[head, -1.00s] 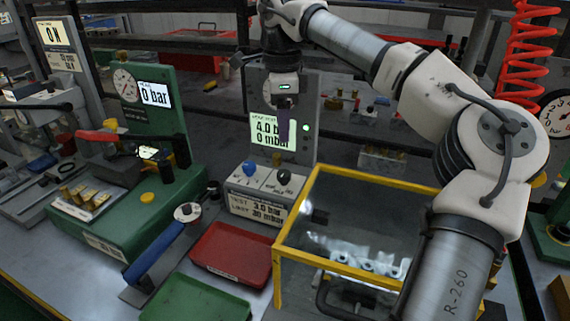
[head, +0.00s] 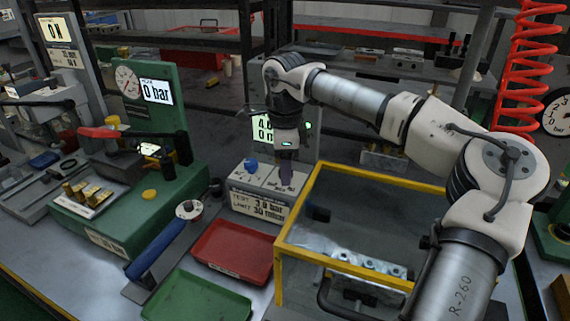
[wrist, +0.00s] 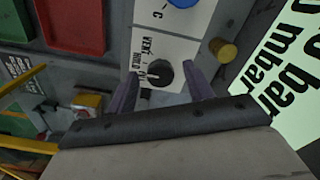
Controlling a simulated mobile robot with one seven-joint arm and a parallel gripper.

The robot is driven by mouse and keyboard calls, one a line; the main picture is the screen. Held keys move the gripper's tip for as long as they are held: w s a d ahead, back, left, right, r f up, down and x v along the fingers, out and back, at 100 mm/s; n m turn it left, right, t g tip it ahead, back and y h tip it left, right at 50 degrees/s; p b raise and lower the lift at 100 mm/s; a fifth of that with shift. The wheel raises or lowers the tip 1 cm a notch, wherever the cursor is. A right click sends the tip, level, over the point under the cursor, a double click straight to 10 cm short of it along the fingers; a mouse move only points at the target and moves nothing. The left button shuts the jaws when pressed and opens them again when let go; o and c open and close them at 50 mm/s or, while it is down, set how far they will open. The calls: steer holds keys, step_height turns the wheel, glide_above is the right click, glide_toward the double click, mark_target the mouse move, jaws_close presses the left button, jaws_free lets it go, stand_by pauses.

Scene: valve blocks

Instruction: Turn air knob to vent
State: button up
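The air knob (wrist: 160,75) is a black round knob on a white panel plate, with a white mark on its left side in the wrist view. Printed words, among them VENT and HOLD, stand left of it; which word the mark points at is too small to tell. My gripper (wrist: 163,80) has its two purple fingers apart, one on each side of the knob in this view. Whether they touch it I cannot tell. In the head view my gripper (head: 286,178) points down over the right part of the control box (head: 257,203) and hides the black knob.
A blue knob (head: 251,165) sits left of my gripper on the same box. A brass knob (wrist: 223,50) and a lit display (wrist: 285,75) are close at the right in the wrist view. A yellow-framed clear case (head: 375,180) and a red tray (head: 232,250) stand near.

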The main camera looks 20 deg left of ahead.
steer(key=c, duration=0.9)
steer(key=shift+m, duration=0.3)
steer(key=m, duration=0.4)
steer(key=shift+m, duration=2.1)
steer(key=o, duration=1)
steer(key=shift+c, duration=0.2)
